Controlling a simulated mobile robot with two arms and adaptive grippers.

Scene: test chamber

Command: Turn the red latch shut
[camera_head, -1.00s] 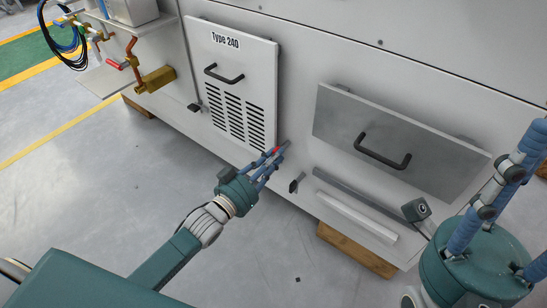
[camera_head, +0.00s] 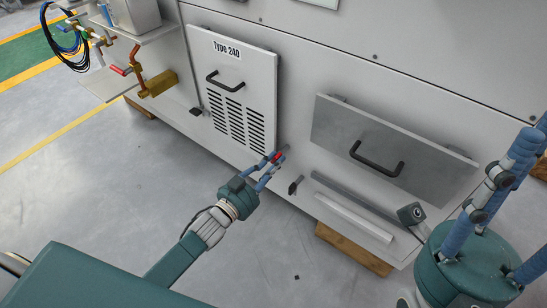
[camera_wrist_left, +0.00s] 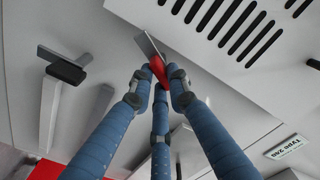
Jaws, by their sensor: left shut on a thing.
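The red latch (camera_head: 277,156) sits by the lower right corner of the vented "Type 240" panel (camera_head: 233,88). In the left wrist view the latch (camera_wrist_left: 158,70) shows as a red grip with a grey metal end slanting up to the left, over the panel's edge. My left gripper (camera_head: 273,161) is shut on it, its blue fingers around the red part and hiding some of it. The fingers also show in the left wrist view (camera_wrist_left: 160,82). My right gripper (camera_head: 500,215) is at the right, away from the latch, its fingers spread and partly cut off by the frame.
A dark latch (camera_head: 295,185) is just right of my left gripper, and another (camera_head: 196,112) is left of the panel. A grey drawer front (camera_head: 390,140) with a black handle is at right. Brass piping (camera_head: 155,84) is at upper left.

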